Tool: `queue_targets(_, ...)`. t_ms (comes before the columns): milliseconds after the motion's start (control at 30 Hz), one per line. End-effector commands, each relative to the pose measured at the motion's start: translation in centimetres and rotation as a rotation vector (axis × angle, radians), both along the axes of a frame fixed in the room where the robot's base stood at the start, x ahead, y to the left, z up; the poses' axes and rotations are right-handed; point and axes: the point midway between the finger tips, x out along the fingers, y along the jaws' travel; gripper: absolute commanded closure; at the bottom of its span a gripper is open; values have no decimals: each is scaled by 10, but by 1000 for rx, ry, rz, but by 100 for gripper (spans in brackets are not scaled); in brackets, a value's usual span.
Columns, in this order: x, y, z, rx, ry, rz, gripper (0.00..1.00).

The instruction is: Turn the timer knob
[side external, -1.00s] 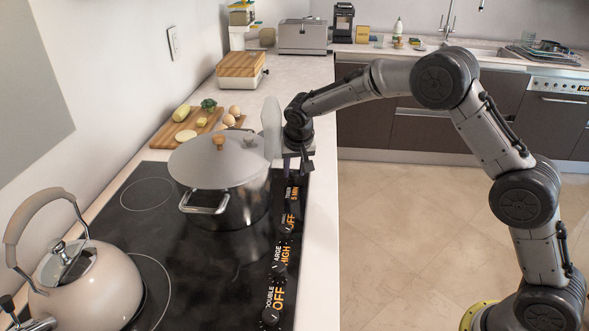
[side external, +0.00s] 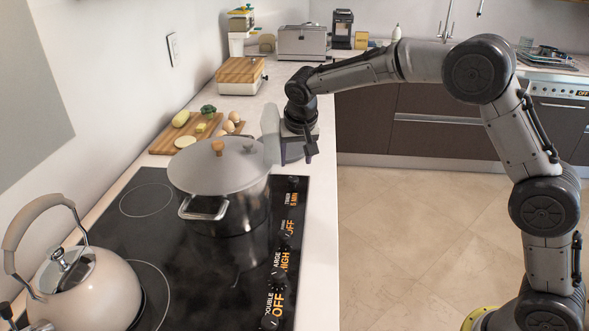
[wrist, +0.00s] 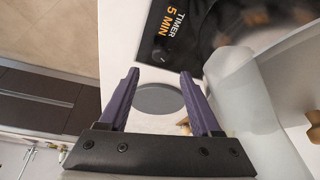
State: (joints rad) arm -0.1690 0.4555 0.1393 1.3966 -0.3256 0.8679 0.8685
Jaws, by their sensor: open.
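The timer knob (side external: 293,181) is a small black knob at the far right corner of the black cooktop. In the wrist view the timer knob (wrist: 160,54) sits beside the orange "TIMER 5 MIN" label (wrist: 176,24). My gripper (side external: 297,159) is open and empty, above the white counter just beyond the knob and right of the pot. In the wrist view my gripper (wrist: 160,75) shows two purple fingers spread apart. The knob lies past the fingertips, roughly in line with the gap, and is not between them.
A large lidded pot (side external: 218,185) stands close to the knob's left. More knobs run along the cooktop's right edge, and a kettle (side external: 85,285) is at the front left. A cutting board with food (side external: 165,143) lies behind. A grey disc shape (wrist: 160,98) shows on the counter.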

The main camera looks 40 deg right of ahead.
Motion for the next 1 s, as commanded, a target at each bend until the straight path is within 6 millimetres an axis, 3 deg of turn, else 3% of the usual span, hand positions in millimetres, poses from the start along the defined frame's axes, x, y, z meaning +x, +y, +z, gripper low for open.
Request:
queue_targets(100,-7,5,24,0,-5,1,35)
queue_targets(300,-16,10,46,1,-3,0,35)
queue_targets(800,-19,9,56,2,-6,-5,35)
queue_targets(867,-20,5,66,5,-25,-12,35)
queue_targets(1000,-37,-10,114,22,-106,-35,35)
